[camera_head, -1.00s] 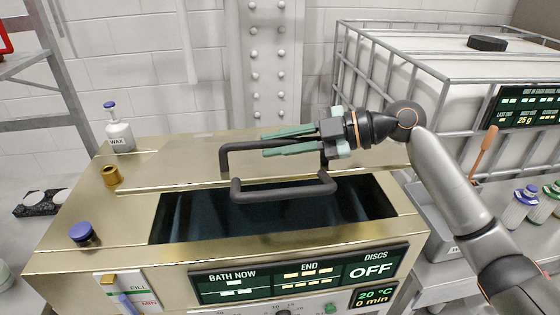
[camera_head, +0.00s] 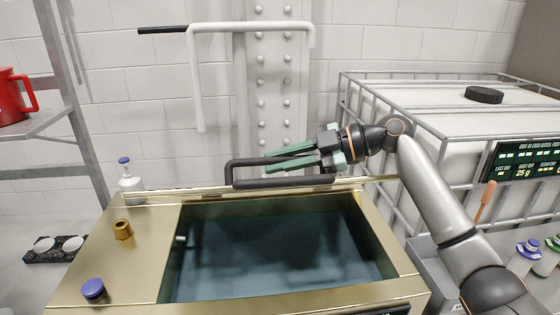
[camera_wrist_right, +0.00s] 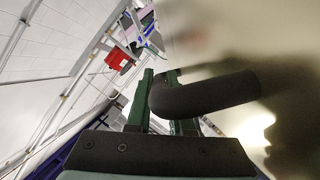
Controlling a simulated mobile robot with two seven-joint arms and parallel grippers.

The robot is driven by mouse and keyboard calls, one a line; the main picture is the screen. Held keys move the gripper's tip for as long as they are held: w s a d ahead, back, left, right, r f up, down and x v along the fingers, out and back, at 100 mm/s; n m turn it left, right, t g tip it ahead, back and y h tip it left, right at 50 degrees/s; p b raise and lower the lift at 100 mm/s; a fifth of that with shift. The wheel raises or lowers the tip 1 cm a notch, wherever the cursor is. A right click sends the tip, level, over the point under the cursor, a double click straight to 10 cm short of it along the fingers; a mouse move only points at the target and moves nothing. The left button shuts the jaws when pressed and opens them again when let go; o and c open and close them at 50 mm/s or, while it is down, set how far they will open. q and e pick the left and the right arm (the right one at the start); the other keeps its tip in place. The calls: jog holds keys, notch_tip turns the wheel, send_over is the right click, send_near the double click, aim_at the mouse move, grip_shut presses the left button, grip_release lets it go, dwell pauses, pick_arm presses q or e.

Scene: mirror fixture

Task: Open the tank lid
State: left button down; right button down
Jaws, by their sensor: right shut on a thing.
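The brass tank (camera_head: 120,260) stands in front of me with its rectangular opening uncovered, showing dark bluish liquid or interior (camera_head: 275,250). The lid (camera_head: 305,191) is raised at the back edge and shows nearly edge-on as a thin brass strip. Its dark bar handle (camera_head: 232,176) stands out above that strip. My right gripper (camera_head: 268,164), with green fingers, is shut on the handle. In the right wrist view the thick dark handle (camera_wrist_right: 205,95) passes at the fingers (camera_wrist_right: 160,110). My left gripper is out of view.
A white-framed caged container (camera_head: 420,130) stands close on the right behind my arm. A white bottle (camera_head: 131,182), a brass fitting (camera_head: 123,230) and a blue-capped knob (camera_head: 94,290) are at the tank's left. A white pipe (camera_head: 196,85) hangs on the wall.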

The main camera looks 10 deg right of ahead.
jog(key=shift+f, duration=0.1)
jog(key=c, duration=0.8)
grip_release()
jog(key=b+v, duration=0.2)
jog(key=v, duration=0.9)
jog(key=shift+d+b, duration=0.1)
jog(key=shift+b, duration=0.3)
jog(key=shift+s+d+r, duration=0.2)
jog(key=shift+d+r, duration=0.15)
jog(key=shift+d, duration=0.2)
